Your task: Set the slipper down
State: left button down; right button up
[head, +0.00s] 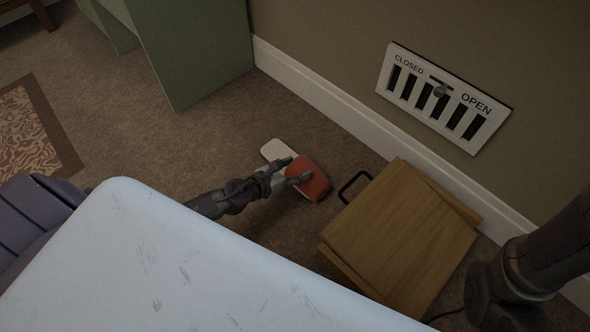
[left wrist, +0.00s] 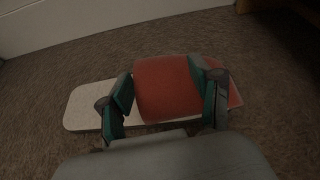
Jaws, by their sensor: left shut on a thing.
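The slipper has a red upper (head: 312,182) and a pale flat sole (head: 275,150). In the head view it is low over or on the brown carpet, left of a wooden box. My left gripper (head: 294,172) is shut on the slipper. In the left wrist view the two fingers of my left gripper (left wrist: 163,95) lie on either side of the red upper of the slipper (left wrist: 165,85), with the pale sole reaching out to the left. I cannot tell whether the sole touches the carpet. My right arm shows at the lower right of the head view, but its fingertips are not in view.
A wooden box (head: 398,235) with a black handle (head: 347,187) stands close right of the slipper. A wall with a white baseboard (head: 320,98) and vent (head: 443,97) runs behind. A green cabinet (head: 195,50) stands upper left. Carpet (head: 200,145) left of the slipper is clear.

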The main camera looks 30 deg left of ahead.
pick_arm(q)
jog(key=shift+f, duration=0.2)
jog(key=shift+c, duration=1.1)
grip_release()
jog(key=shift+r, duration=0.1)
